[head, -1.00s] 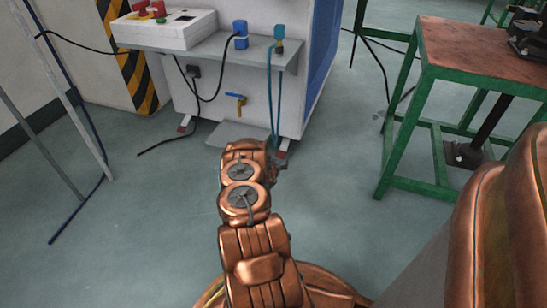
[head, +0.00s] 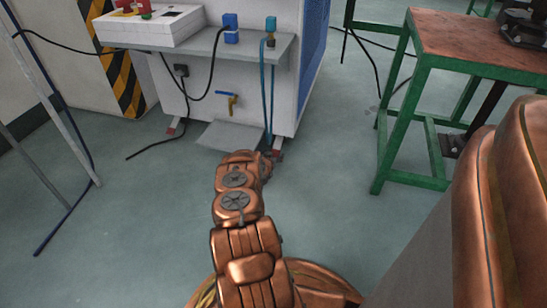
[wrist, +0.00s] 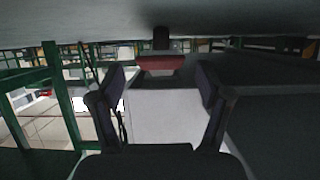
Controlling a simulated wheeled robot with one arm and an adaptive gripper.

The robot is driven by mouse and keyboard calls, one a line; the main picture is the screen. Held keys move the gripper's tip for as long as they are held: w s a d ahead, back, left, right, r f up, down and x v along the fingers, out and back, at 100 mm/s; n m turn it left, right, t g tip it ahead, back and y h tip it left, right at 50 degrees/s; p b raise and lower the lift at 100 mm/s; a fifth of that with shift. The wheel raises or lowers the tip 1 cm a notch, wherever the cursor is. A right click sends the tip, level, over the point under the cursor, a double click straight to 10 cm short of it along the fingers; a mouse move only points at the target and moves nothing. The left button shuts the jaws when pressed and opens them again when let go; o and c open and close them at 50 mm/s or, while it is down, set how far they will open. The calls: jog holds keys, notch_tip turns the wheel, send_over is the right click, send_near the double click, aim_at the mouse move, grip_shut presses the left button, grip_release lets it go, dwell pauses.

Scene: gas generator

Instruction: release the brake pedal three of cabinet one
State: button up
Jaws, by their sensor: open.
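The white cabinet (head: 225,75) stands at the upper middle of the head view. A small red pedal (head: 171,131) shows at its lower left foot, and another red part (head: 278,143) at its lower right foot. My arm reaches toward that right foot; my gripper (head: 268,162) is mostly hidden behind my wrist there. In the wrist view my gripper (wrist: 161,85) is open, with dark fingers left and right. A red pedal (wrist: 160,63) below a dark wheel shows ahead, in line with the gap between the fingers. I cannot tell whether they touch.
A green-framed table (head: 425,90) stands right of the cabinet; its legs also show in the wrist view (wrist: 62,95). Blue hoses (head: 267,95) and black cables hang at the cabinet front. A metal stand (head: 60,100) is at left.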

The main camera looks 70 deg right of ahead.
jog(key=shift+w+d+f, duration=0.1)
jog(key=shift+d+f, duration=0.05)
jog(key=shift+d, duration=0.4)
grip_shut()
dwell(0.5)
